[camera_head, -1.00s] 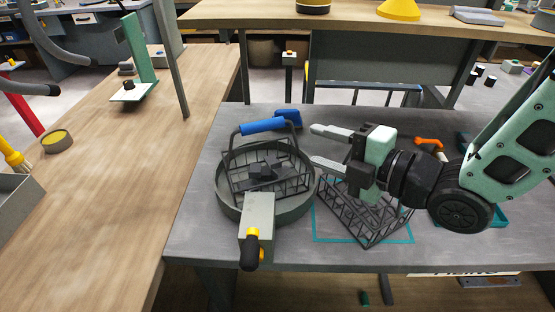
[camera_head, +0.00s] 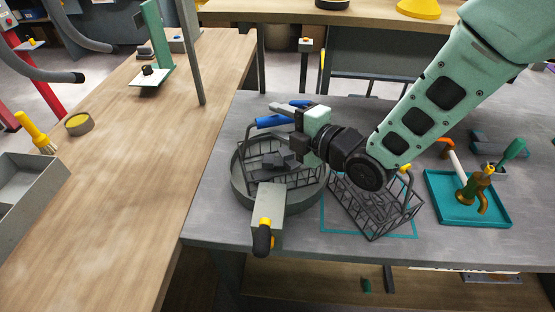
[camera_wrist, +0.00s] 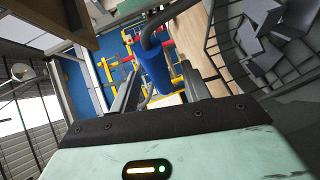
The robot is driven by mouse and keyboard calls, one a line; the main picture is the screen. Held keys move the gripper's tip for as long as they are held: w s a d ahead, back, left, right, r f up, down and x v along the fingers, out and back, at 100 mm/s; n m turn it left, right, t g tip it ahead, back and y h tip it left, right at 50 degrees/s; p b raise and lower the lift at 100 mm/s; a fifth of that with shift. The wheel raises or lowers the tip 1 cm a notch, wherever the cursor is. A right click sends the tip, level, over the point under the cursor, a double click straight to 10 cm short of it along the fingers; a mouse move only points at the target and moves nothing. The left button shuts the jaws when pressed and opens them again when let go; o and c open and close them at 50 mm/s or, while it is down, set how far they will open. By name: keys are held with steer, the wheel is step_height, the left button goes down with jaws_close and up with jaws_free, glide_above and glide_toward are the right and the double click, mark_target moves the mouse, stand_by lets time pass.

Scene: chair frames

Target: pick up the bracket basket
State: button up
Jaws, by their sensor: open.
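The bracket basket (camera_head: 250,180) is a dark wire basket with a blue grip handle (camera_head: 274,121) and grey brackets (camera_head: 280,160) inside. It sits in a round grey tub (camera_head: 240,203). My gripper (camera_head: 286,116) is at the blue handle, its jaws open. In the wrist view the blue handle (camera_wrist: 155,68) lies between the two fingers of my gripper (camera_wrist: 160,80), with a gap visible beside it. The basket's wire side and brackets (camera_wrist: 265,50) show at the right there. My gripper's body partly hides the basket's right side in the head view.
A second wire basket (camera_head: 375,207) stands on a teal outlined square to the right. A teal tray (camera_head: 440,205) with a brass tap lies farther right. A grey block with a black and yellow knob (camera_head: 265,215) is at the tub's front. A wooden bench (camera_head: 130,170) stands left.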

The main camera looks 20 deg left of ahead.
steer(key=shift+p+x, duration=0.4)
steer(key=shift+x, duration=1.55)
jaws_close()
steer(key=shift+r, duration=0.1)
